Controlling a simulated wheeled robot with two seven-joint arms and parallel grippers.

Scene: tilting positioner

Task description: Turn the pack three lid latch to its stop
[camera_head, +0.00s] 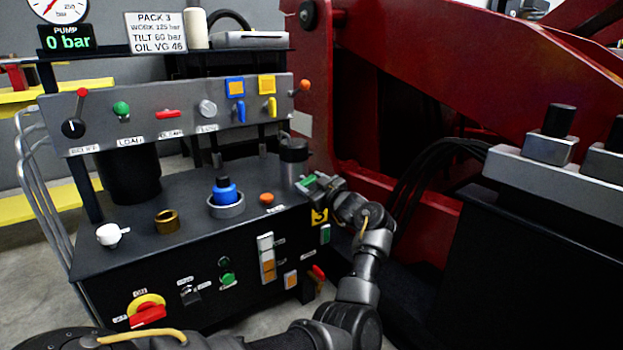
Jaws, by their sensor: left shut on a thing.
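Pack three (185,235) is a black cabinet with a flat top and a yellow number 3 plate (319,216) near its right front corner. My left gripper (306,184) is at the right end of the pack's top, beside a dark cylindrical filler (293,160). It is shut on a small part there, which seems to be the lid latch. The jaws mostly hide that part, so its angle cannot be told. A green patch shows at the fingertips. My left arm reaches up from the bottom, past the pack's right side. My right gripper is out of view.
On the top stand a blue knob (225,190), a brass ring (167,222), a white valve (110,234) and an orange button (266,198). A grey valve panel (183,112) stands behind. A red machine frame (470,70) and dark hoses (425,172) are to the right.

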